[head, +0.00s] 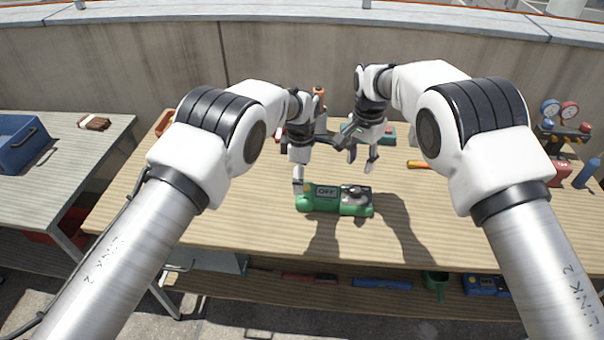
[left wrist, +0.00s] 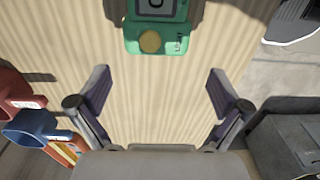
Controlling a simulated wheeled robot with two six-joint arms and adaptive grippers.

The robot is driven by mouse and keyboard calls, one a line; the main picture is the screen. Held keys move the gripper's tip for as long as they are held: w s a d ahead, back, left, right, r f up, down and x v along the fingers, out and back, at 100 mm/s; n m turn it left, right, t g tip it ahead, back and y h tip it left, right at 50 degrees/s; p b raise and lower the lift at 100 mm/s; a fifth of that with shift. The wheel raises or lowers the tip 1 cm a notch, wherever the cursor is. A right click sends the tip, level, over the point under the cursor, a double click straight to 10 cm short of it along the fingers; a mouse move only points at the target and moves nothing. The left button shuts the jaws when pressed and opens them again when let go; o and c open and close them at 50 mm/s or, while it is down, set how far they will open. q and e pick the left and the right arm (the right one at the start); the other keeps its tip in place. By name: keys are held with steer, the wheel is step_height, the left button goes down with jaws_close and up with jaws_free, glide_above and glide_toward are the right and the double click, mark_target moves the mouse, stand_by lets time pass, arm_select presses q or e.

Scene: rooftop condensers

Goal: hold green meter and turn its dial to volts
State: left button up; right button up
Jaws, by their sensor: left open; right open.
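The green meter (head: 330,207) lies on the wooden bench in front of me. Its screen (head: 326,191) reads OFF, and its dark round dial (head: 356,193) is on the right part of its face. My left gripper (head: 298,182) is open at the meter's left end. In the left wrist view the meter (left wrist: 172,47) shows at the top, beyond the open, empty fingers (left wrist: 160,88); its dial is out of that view. My right gripper (head: 362,160) is open and empty, above and behind the dial, apart from it.
Behind my grippers, a teal case (head: 388,134) and other tools are partly hidden. An orange-handled tool (head: 420,164) lies right of them. A gauge set (head: 560,125) stands at the far right. A blue bin (head: 18,143) sits on the left table. The bench front is clear.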

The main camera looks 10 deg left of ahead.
arm_select(q)
steer(key=shift+w+d+f, duration=0.15)
steer(key=shift+w+d, duration=0.05)
steer(key=shift+d, duration=0.05)
step_height(320, 180, down, 7)
steer(key=shift+f, duration=0.2)
steer(key=shift+c, duration=0.4)
